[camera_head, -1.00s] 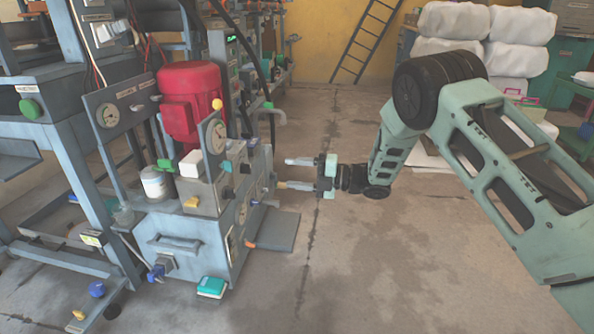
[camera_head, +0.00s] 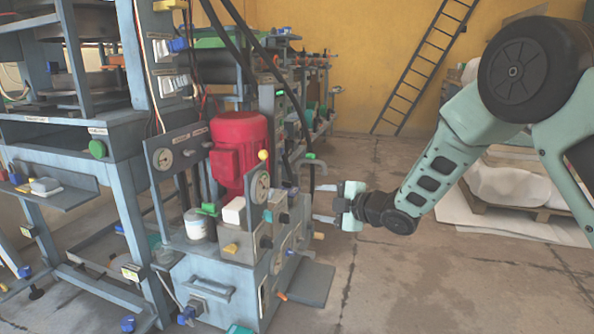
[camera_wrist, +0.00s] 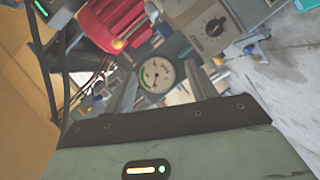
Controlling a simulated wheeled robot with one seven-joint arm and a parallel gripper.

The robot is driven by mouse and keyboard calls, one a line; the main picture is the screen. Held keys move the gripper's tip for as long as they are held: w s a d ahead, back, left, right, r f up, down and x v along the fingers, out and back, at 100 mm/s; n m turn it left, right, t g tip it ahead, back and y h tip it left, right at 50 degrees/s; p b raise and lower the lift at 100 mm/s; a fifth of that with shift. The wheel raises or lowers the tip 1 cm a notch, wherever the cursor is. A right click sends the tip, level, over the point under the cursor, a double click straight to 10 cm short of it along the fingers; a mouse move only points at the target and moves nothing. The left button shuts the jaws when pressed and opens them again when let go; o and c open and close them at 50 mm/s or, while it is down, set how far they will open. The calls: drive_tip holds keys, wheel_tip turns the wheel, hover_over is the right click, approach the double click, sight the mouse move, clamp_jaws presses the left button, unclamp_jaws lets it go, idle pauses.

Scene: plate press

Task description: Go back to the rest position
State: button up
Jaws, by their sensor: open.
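My gripper (camera_head: 326,205) is in the middle of the head view, just right of the press's hydraulic unit. Its two fingers are apart and point left toward the unit, with nothing seen between them. The unit carries a red motor (camera_head: 238,150), a round gauge (camera_head: 259,187) and a yellow ball-topped lever (camera_head: 263,155). In the wrist view, the gauge (camera_wrist: 157,76) lies ahead, with the red motor (camera_wrist: 112,22) at the upper left.
The grey press frame (camera_head: 124,190) stands on the left, with a shelf of small items. A ladder (camera_head: 425,65) leans on the yellow back wall. A pallet with white sacks (camera_head: 510,188) is behind my arm. Concrete floor (camera_head: 430,285) is open at the lower right.

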drive_tip(key=s+d+r+m+g+h+p, duration=0.2)
drive_tip(key=s+m+g+h, duration=0.45)
drive_tip(key=s, duration=1.55)
drive_tip(key=s+d+r+m+g+h, duration=0.3)
drive_tip(key=s+m, duration=0.6)
drive_tip(key=s, duration=1.4)
wheel_tip(320, 180, up, 37)
drive_tip(key=d+p, duration=0.1)
drive_tip(key=p, duration=3.7)
drive_tip(key=shift+w+g, duration=0.35)
drive_tip(key=shift+w, duration=0.05)
drive_tip(key=shift+f+n+h, duration=0.1)
drive_tip(key=shift+n+h, duration=0.15)
